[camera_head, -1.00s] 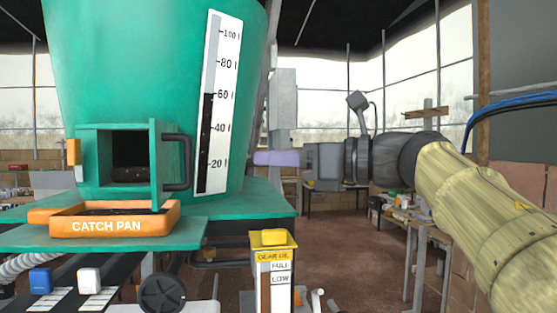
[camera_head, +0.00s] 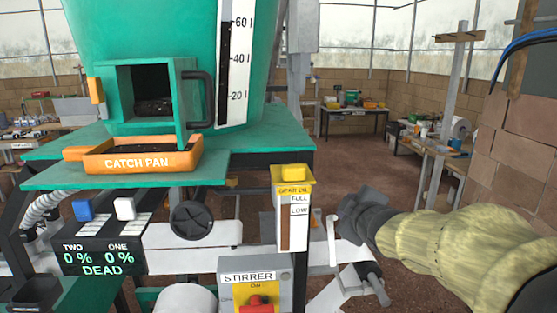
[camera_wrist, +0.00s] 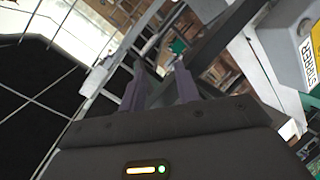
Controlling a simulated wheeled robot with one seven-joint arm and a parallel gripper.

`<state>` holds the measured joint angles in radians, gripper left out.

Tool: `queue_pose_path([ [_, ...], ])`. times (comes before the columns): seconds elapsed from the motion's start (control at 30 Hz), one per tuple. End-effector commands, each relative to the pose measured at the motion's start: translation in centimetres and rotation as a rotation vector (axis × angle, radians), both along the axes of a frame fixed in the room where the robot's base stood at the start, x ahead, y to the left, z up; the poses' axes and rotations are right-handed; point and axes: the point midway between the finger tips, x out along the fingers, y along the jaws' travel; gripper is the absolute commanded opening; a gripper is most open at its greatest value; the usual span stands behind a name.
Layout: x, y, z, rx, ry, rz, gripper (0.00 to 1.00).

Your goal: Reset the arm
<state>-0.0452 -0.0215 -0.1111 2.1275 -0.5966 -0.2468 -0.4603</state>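My arm (camera_head: 440,240), in a yellow sleeve, reaches in from the right in the head view. My gripper (camera_head: 345,212) is at its dark wrist end, right of the gear oil gauge, and its fingers are small and hard to make out there. In the wrist view my gripper (camera_wrist: 158,88) shows two purple-grey fingers standing apart with nothing held between them.
A green machine holds an orange catch pan (camera_head: 140,157) below an open hatch (camera_head: 152,92). Below are a gear oil gauge (camera_head: 293,205), a stirrer box (camera_head: 253,283) and a "DEAD" display (camera_head: 100,258). Open floor (camera_head: 350,165) lies behind my gripper.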

Motion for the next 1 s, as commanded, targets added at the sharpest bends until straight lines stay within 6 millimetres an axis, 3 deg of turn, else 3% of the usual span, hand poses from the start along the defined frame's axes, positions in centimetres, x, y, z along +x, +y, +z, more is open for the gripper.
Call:
queue_pose_path([
  [0.1,-3.3,-0.9,-6.3,0.189,0.236,-0.168,0.32],
  [0.2,-7.1,-1.1,-11.2,0.331,0.426,-0.321,0.32],
  [0.4,-16.4,-0.4,-18.6,0.558,0.776,-0.641,0.32],
  [0.5,-20.1,0.2,-20.6,0.625,0.894,-0.764,0.32],
  [0.6,-22.0,0.5,-21.4,0.657,0.952,-0.829,0.32],
  [1.0,-22.3,0.6,-21.6,0.662,0.960,-0.838,0.32],
])
